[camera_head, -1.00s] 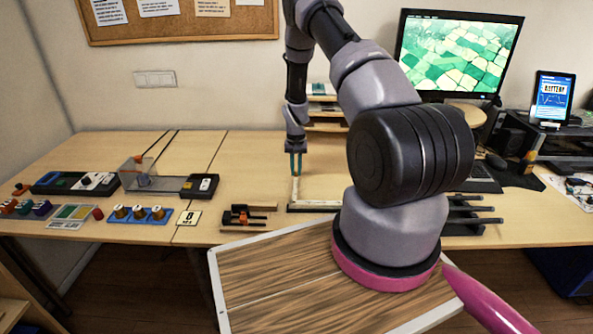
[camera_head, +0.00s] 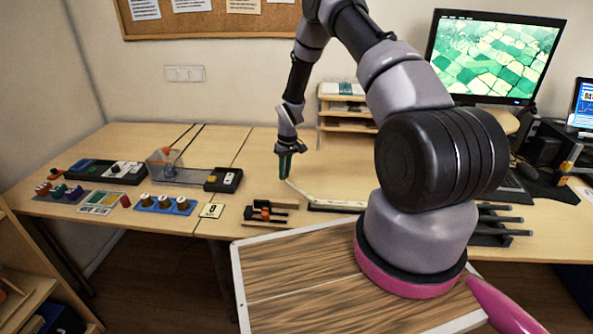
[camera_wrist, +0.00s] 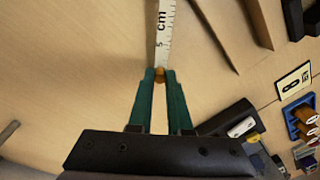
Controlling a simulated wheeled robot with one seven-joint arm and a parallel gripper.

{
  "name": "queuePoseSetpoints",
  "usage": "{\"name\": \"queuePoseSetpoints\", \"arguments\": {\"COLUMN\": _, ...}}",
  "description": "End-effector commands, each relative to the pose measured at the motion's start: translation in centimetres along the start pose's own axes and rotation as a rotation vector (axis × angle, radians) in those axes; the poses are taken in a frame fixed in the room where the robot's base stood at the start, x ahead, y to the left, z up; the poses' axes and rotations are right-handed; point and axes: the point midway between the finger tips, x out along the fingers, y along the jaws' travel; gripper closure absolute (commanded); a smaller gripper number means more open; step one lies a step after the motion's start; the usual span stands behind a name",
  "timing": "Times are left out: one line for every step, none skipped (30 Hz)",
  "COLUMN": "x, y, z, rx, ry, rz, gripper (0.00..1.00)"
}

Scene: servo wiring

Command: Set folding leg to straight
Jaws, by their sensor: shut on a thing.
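The folding leg is a pale ruler-like strip (camera_head: 299,191) on the table, with "5" and "cm" printed on it in the wrist view (camera_wrist: 165,30). In the head view it slants up and left from the left end of a pale bar in a dark base (camera_head: 338,206), at an obtuse angle to it, not in line. My gripper (camera_head: 287,175) is at the leg's far left end. In the wrist view its green fingers (camera_wrist: 160,78) are shut on a small orange-brown knob at the strip's end. The joint is not seen in the wrist view.
A small black and orange device (camera_head: 265,213) and a brown strip (camera_head: 277,203) lie left of the base. A "8" card (camera_head: 211,210), a blue tray with knobs (camera_head: 165,204) and a black box (camera_head: 223,180) stand further left.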

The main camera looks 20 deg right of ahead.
Motion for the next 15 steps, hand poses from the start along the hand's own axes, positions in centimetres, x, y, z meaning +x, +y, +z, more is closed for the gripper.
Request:
{"name": "queuePoseSetpoints", "arguments": {"x": 0.0, "y": -1.0, "z": 0.1, "rx": -0.043, "ry": -0.001, "rz": -0.008, "gripper": 1.00}}
{"name": "queuePoseSetpoints", "arguments": {"x": 0.0, "y": -1.5, "z": 0.1, "rx": -0.072, "ry": -0.002, "rz": -0.012, "gripper": 1.00}}
{"name": "queuePoseSetpoints", "arguments": {"x": 0.0, "y": -2.1, "z": 0.2, "rx": -0.109, "ry": -0.002, "rz": -0.016, "gripper": 1.00}}
{"name": "queuePoseSetpoints", "arguments": {"x": 0.0, "y": -2.7, "z": 0.3, "rx": -0.138, "ry": -0.002, "rz": -0.021, "gripper": 1.00}}
{"name": "queuePoseSetpoints", "arguments": {"x": 0.0, "y": -3.2, "z": 0.3, "rx": -0.165, "ry": -0.002, "rz": -0.025, "gripper": 1.00}}
{"name": "queuePoseSetpoints", "arguments": {"x": -0.1, "y": -3.8, "z": 0.5, "rx": -0.203, "ry": -0.002, "rz": -0.029, "gripper": 1.00}}
{"name": "queuePoseSetpoints", "arguments": {"x": -0.1, "y": -4.3, "z": 0.6, "rx": -0.230, "ry": -0.002, "rz": -0.033, "gripper": 1.00}}
{"name": "queuePoseSetpoints", "arguments": {"x": -0.1, "y": -4.9, "z": 0.7, "rx": -0.259, "ry": -0.002, "rz": -0.037, "gripper": 1.00}}
{"name": "queuePoseSetpoints", "arguments": {"x": -0.1, "y": -5.5, "z": 0.9, "rx": -0.294, "ry": -0.002, "rz": -0.042, "gripper": 1.00}}
{"name": "queuePoseSetpoints", "arguments": {"x": -0.1, "y": -5.9, "z": 1.0, "rx": -0.322, "ry": -0.001, "rz": -0.045, "gripper": 1.00}}
{"name": "queuePoseSetpoints", "arguments": {"x": -0.2, "y": -6.4, "z": 1.2, "rx": -0.347, "ry": -0.001, "rz": -0.049, "gripper": 1.00}}
{"name": "queuePoseSetpoints", "arguments": {"x": -0.2, "y": -7.0, "z": 1.4, "rx": -0.381, "ry": -0.002, "rz": -0.054, "gripper": 1.00}}
{"name": "queuePoseSetpoints", "arguments": {"x": -0.2, "y": -7.4, "z": 1.6, "rx": -0.406, "ry": -0.002, "rz": -0.057, "gripper": 1.00}}
{"name": "queuePoseSetpoints", "arguments": {"x": -0.2, "y": -7.8, "z": 1.8, "rx": -0.429, "ry": -0.002, "rz": -0.060, "gripper": 1.00}}
{"name": "queuePoseSetpoints", "arguments": {"x": -0.3, "y": -8.2, "z": 2.0, "rx": -0.459, "ry": -0.002, "rz": -0.064, "gripper": 1.00}}
